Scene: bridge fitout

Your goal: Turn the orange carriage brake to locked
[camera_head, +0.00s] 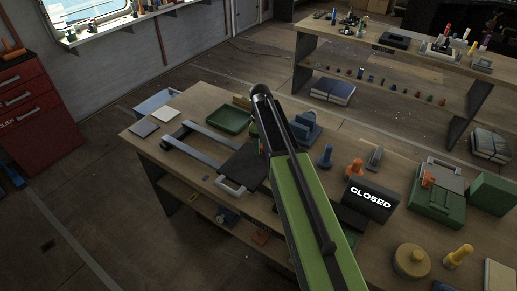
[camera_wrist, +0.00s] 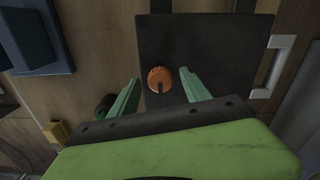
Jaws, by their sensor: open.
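The orange carriage brake (camera_wrist: 158,74) is a round, ridged knob on a dark carriage plate (camera_wrist: 205,30). A dark mark on it points toward the bottom of the wrist view. My gripper (camera_wrist: 160,80) is open, its two green fingers on either side of the knob in that view. I cannot tell whether they touch it or how high they are above it. In the head view the carriage (camera_head: 240,166) sits at the near end of two grey rails (camera_head: 212,136). My green arm hides the knob and my gripper there.
A pale handle (camera_wrist: 284,62) sticks out from the carriage's side. A blue block (camera_wrist: 38,40) stands at the upper left of the wrist view. On the bench are a green tray (camera_head: 230,121), a blue peg (camera_head: 325,156) and a dark sign reading CLOSED (camera_head: 370,200).

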